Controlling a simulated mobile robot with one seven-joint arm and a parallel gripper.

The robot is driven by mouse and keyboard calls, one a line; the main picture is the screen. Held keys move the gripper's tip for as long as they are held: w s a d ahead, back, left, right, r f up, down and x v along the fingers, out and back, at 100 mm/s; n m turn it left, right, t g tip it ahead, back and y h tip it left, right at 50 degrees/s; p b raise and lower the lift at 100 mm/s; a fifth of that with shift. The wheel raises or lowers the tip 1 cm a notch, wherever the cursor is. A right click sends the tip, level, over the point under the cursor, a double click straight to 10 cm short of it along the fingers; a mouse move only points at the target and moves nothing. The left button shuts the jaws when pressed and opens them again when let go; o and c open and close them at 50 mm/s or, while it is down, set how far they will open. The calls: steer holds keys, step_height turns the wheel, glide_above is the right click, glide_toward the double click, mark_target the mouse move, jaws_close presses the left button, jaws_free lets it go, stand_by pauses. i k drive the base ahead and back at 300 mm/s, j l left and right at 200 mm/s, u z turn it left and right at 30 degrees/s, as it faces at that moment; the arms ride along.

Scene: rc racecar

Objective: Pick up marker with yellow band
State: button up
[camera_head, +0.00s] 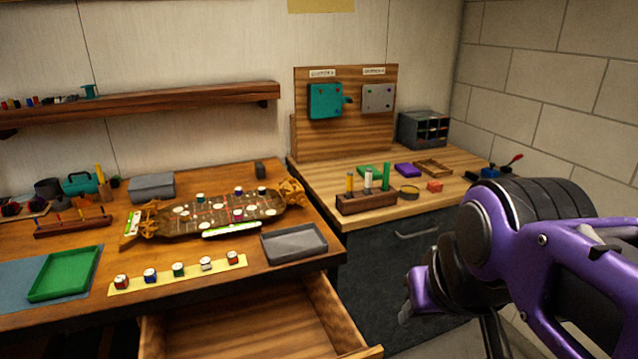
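A small wooden holder (366,205) stands near the front left of the right-hand workbench, with three upright markers in it. The left one shows a yellow part (350,182), and I take it for the marker with the yellow band. A pale marker (367,181) stands in the middle and a green one (386,177) at the right. My purple and black arm fills the lower right. My gripper (408,318) is low in front of the dark cabinet, below and to the right of the holder, and apart from it. Its fingers are too unclear to tell open from shut.
A yellow ring-like item (409,192) and a red block (434,186) lie right of the holder. A wooden panel (343,133) stands behind. The left table (215,262) is crowded, with a grey tray (294,243) near its right edge. An open drawer (262,318) juts out below.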

mark_target(350, 174)
steer(key=i+l, duration=1)
steer(key=l+u, duration=0.05)
steer(key=l, duration=0.05)
